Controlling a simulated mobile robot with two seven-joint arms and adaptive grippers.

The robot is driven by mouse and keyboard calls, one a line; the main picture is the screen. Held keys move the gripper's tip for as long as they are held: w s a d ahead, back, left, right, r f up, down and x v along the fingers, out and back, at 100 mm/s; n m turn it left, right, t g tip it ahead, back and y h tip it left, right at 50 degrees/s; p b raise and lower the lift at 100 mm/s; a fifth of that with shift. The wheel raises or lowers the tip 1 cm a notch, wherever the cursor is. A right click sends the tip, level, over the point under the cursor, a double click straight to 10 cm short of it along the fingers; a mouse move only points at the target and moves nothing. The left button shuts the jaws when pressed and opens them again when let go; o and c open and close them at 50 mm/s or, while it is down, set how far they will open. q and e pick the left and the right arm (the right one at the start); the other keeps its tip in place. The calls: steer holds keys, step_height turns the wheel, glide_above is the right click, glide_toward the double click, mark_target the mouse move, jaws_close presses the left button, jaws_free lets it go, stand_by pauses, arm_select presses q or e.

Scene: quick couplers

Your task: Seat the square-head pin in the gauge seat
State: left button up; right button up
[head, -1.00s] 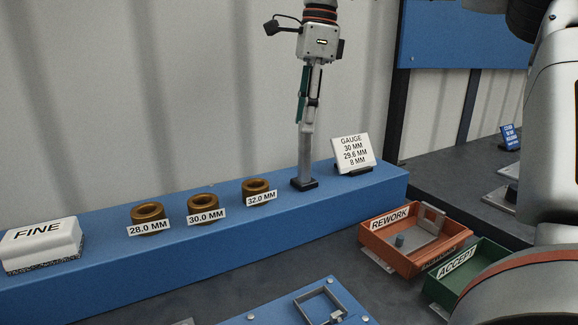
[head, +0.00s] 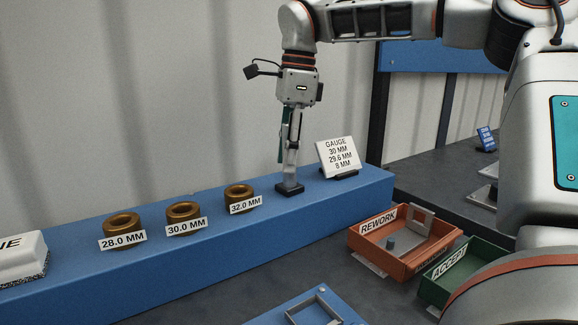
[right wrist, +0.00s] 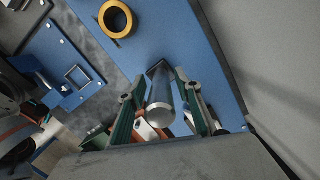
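The square-head pin (head: 291,168) is a grey metal pin, roughly upright, on the blue shelf. Its lower end meets the small dark gauge seat (head: 289,189); how deep it sits cannot be told. My right gripper (head: 291,146) comes down from above with its fingers around the pin's upper part. In the right wrist view the pin (right wrist: 160,104) lies between the two fingers (right wrist: 162,84), its round silver end towards the camera. The dark seat (right wrist: 155,68) shows partly behind it. The gauge sign (head: 340,157) stands just right of the seat. My left gripper is not in view.
Bronze rings marked 28.0 (head: 123,223), 30.0 (head: 183,211) and 32.0 MM (head: 239,192) stand left of the seat. An orange REWORK tray (head: 405,262) and green ACCEPT tray (head: 447,289) lie below right. A corrugated wall is close behind the shelf (head: 75,290).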

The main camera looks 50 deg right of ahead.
jaws_close()
steer(key=shift+r, duration=0.15)
steer(key=shift+r, duration=0.2)
arm_select(q)
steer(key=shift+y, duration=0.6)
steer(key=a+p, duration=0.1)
steer(key=p, duration=0.1)
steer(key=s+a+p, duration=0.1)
steer(key=p, duration=0.1)
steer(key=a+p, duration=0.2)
steer(key=p, duration=0.1)
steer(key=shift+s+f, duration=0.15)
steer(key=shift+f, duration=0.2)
arm_select(e)
step_height(320, 180, up, 20)
steer(key=shift+f, duration=0.25)
